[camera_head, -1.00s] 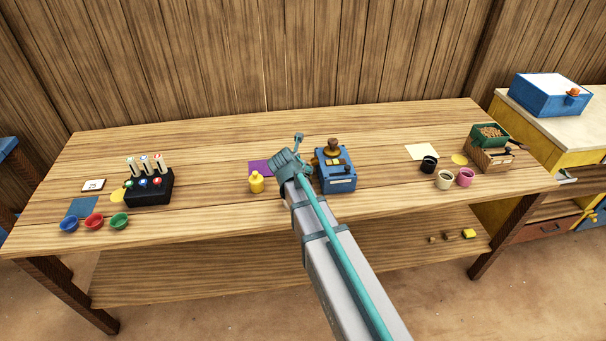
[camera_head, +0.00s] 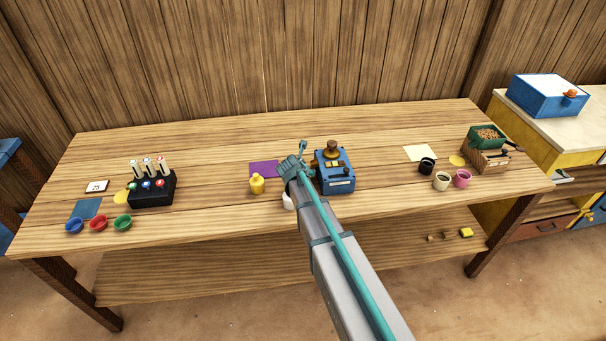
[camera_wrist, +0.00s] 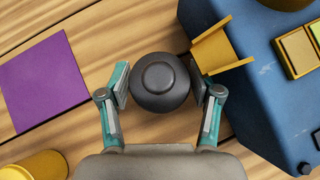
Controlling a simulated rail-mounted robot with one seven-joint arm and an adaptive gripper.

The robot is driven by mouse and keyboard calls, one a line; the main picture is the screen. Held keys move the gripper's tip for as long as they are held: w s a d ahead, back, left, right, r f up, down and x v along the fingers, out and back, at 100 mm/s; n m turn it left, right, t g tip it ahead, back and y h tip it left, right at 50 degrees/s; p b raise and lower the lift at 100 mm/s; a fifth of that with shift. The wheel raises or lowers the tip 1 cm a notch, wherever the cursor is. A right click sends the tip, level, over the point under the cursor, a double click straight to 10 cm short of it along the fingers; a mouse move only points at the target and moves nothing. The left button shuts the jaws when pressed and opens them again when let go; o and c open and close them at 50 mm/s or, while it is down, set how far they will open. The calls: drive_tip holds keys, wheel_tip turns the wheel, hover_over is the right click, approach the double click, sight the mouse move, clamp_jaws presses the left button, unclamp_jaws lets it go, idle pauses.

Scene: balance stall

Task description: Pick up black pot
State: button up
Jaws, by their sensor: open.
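The black pot (camera_wrist: 160,76), dark, round and with a raised round top, shows from above in the wrist view. My gripper (camera_wrist: 160,92) is open, with one teal-and-grey finger on each side of the pot. Small gaps seem to remain beside the pot, though contact on the right is hard to judge. In the head view my gripper (camera_head: 293,170) is over the middle of the table, just left of the blue device, and the pot is hidden behind my arm.
The blue device (camera_head: 334,173) stands close on the right; its yellow spout (camera_wrist: 220,48) reaches near the pot and right finger. A yellow pot (camera_head: 257,184) and purple sheet (camera_head: 263,168) lie left. A black cup (camera_head: 427,165) stands farther right.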

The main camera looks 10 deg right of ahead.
clamp_jaws()
drive_tip(key=shift+r, duration=0.15)
idle(0.4)
